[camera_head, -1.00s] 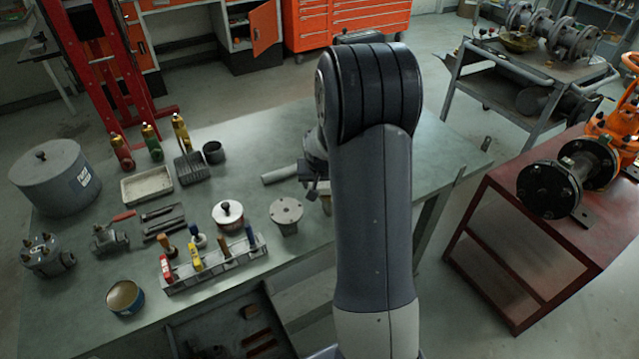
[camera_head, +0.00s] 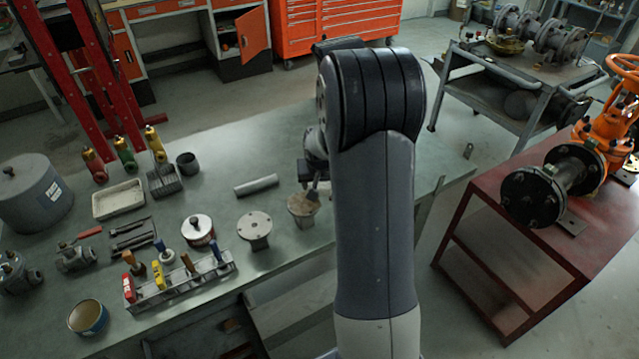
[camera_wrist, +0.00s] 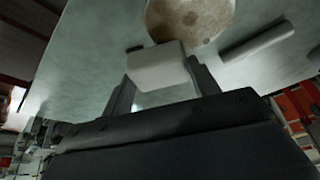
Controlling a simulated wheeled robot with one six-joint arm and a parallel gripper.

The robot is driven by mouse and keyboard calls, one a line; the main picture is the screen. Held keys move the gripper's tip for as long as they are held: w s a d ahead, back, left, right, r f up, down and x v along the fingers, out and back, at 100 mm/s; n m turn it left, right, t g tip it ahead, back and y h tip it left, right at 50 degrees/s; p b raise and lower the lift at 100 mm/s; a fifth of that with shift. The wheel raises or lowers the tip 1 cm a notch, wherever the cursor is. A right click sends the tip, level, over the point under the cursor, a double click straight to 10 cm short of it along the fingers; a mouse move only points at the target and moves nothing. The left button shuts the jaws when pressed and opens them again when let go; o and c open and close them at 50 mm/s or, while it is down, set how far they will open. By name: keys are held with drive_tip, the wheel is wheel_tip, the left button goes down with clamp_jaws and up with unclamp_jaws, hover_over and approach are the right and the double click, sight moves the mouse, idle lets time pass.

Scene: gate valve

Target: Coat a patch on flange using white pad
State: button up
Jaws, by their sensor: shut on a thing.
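A white pad (camera_wrist: 156,66) is held between the two fingers of my gripper (camera_wrist: 160,88) in the wrist view. The gripper is shut on it. A round flange with a brownish, stained top (camera_head: 303,204) stands on the green table beside my gripper (camera_head: 314,190) in the head view. Its round top also shows just beyond the pad in the wrist view (camera_wrist: 190,16). I cannot tell whether the pad touches it. A second, cleaner grey flange (camera_head: 254,229) stands to its left. My arm hides part of the table.
A grey pipe piece (camera_head: 256,185) lies behind the flanges. A lidded pot (camera_head: 198,231), a rack of colored-handled tools (camera_head: 178,282) and a white tray (camera_head: 118,200) stand to the left. An orange valve (camera_head: 594,140) sits on a red bench at right.

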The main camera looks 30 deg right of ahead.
drive_tip(key=r, duration=0.1)
drive_tip(key=r+p, duration=0.1)
drive_tip(key=r, duration=0.1)
drive_tip(key=shift+a, duration=0.3)
drive_tip(key=shift+d+r+p, duration=0.15)
drive_tip(key=shift+r+p, duration=0.25)
drive_tip(key=shift+r, duration=0.35)
drive_tip(key=shift+r+p, duration=0.9)
drive_tip(key=shift+r, duration=0.6)
